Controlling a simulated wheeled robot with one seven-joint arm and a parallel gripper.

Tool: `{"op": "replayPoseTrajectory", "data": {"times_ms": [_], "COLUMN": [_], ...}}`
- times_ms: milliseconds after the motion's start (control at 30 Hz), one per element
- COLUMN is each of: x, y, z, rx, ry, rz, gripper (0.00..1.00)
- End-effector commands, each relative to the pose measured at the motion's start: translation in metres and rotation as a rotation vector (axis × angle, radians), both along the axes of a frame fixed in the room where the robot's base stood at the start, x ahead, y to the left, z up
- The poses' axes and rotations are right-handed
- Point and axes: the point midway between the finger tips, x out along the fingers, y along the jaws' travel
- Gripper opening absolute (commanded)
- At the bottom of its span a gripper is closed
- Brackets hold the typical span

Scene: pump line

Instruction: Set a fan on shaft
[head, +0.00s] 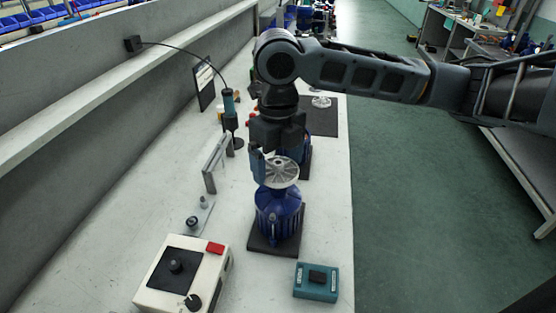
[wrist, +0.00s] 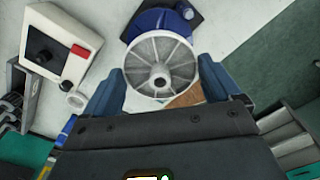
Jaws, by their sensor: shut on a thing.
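A pale grey, spoked round fan (head: 283,173) is held in my gripper (head: 272,163), right above a blue motor (head: 279,215). The motor stands upright on a black base plate (head: 262,243) on the bench. In the wrist view the fan (wrist: 160,58) shows face-on with its hub in the middle, between the two blue fingers of my gripper (wrist: 163,82). Part of the blue motor (wrist: 152,22) shows behind it. The fan hides the shaft, so I cannot tell whether the hub is around it or above it.
A second blue unit (head: 305,162) stands just behind, partly hidden by my gripper. A pale part (head: 321,101) lies on a dark mat (head: 322,122) farther back. A cream control box (head: 205,281), a teal box (head: 316,282) and an upright grey bracket (head: 214,166) stand near the motor.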

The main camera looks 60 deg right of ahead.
Motion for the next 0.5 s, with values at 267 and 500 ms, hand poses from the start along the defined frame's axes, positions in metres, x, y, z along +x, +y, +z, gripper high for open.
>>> {"op": "replayPoseTrajectory", "data": {"times_ms": [267,500], "x": [0.0,0.0], "y": [0.0001,0.0001], "z": [-0.0001,-0.0031], "rx": [0.0,0.0], "ry": [0.0,0.0], "rz": [0.0,0.0], "gripper": [0.73,0.73]}}
